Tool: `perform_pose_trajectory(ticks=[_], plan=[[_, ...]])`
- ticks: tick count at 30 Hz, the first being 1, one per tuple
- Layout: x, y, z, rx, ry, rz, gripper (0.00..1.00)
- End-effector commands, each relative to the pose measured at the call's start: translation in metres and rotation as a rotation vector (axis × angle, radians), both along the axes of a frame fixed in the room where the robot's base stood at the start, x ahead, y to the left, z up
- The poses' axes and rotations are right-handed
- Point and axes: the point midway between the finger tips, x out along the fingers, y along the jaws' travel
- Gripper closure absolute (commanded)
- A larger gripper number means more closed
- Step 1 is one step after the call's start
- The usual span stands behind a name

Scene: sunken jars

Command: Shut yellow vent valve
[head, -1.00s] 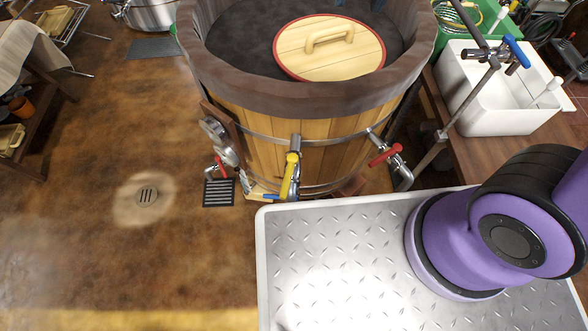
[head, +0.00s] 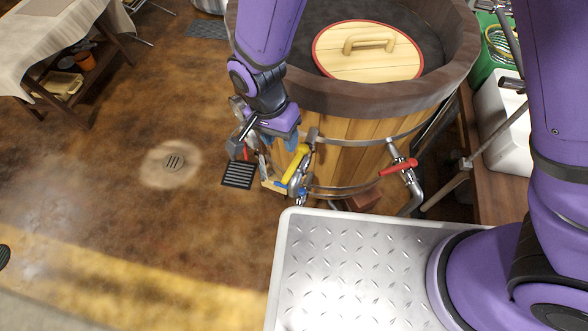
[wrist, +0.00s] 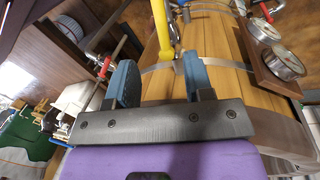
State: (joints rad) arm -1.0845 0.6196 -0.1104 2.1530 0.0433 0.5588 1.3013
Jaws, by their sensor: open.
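The yellow vent valve (head: 295,164) is a lever handle on a steel pipe fitting at the front of the wooden vat (head: 345,150). In the head view the handle slants down and to the left. My gripper (head: 278,156) hangs just left of it, in front of the vat's side. In the wrist view my gripper (wrist: 160,78) is open, with its two blue fingers apart. There the yellow handle (wrist: 162,28) shows beyond the fingers, in line with the gap between them.
A red-handled valve (head: 398,167) sticks out to the right, and a blue handle (head: 303,193) sits low beneath the yellow one. Round gauges (wrist: 284,63) on a board are close by in the wrist view. A metal deck (head: 350,275) lies in front; open floor is left.

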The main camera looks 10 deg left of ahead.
Motion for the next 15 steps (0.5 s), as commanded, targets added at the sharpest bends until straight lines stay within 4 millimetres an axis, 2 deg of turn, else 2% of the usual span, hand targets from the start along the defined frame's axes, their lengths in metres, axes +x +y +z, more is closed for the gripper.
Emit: perform_pose_trajectory(ticks=[8,15], plan=[[-0.005,-0.002,-0.025,-0.010,0.002,-0.003,0.53],[-0.007,-0.010,-0.066,-0.009,0.001,-0.004,0.53]])
